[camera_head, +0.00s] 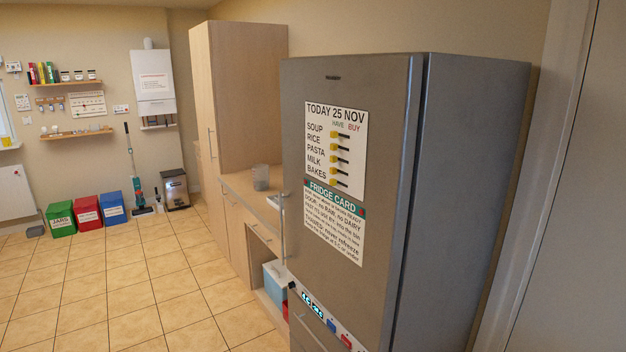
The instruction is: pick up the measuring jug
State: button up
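A grey, see-through cup-shaped vessel (261,177), which may be the measuring jug, stands upright on the wooden counter (236,183) beyond the fridge. It is small in the view, and I cannot make out a handle or markings. My gripper is not in view, so its place relative to the vessel does not show. The fridge hides the nearer part of the counter.
A tall grey fridge (390,290) with cards on its door stands close on the right. A tall wooden cupboard (240,95) rises behind the counter. Green, red and blue bins (88,214) line the far wall. The tiled floor (130,275) at left is clear.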

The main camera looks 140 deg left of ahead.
aim_at(260, 172)
jog(key=u, duration=0.5)
jog(key=k, duration=0.15)
jog(key=u, duration=3.45)
jog(key=k, duration=0.2)
jog(key=u, duration=1.15)
